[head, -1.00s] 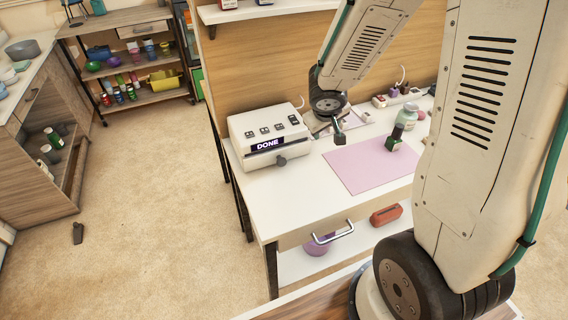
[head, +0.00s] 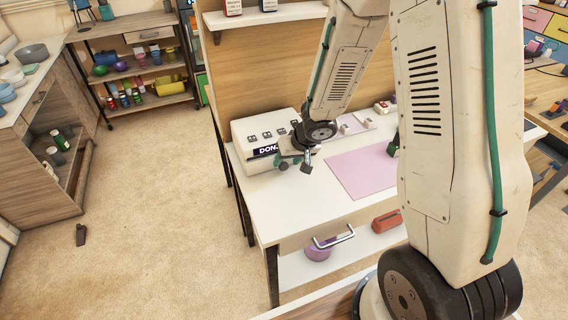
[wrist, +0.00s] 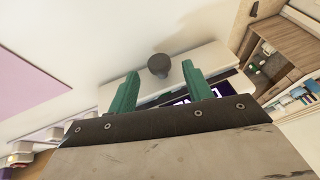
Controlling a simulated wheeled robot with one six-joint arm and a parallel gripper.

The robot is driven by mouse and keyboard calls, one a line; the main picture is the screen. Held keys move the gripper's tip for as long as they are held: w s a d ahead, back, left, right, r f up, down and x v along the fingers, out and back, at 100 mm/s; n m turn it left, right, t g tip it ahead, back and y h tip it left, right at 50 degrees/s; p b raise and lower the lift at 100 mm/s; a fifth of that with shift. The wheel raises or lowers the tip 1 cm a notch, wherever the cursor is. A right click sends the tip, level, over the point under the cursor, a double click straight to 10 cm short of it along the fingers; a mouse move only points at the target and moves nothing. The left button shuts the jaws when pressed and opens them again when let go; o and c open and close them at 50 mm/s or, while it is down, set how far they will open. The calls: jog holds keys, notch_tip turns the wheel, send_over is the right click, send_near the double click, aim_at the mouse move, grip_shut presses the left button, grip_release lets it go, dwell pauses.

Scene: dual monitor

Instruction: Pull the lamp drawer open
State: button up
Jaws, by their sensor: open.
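The box's round dark knob (wrist: 159,65) appears between the fingertips; I cannot tell how far off. The handle is not in the wrist view.
A pink mat (head: 362,170) lies on the desk (head: 300,205). A red case (head: 387,221) and a purple round thing (head: 318,252) are below the desktop. A shelf rack (head: 150,75) stands at the back left.

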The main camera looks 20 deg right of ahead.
jog(key=shift+x, duration=1.2)
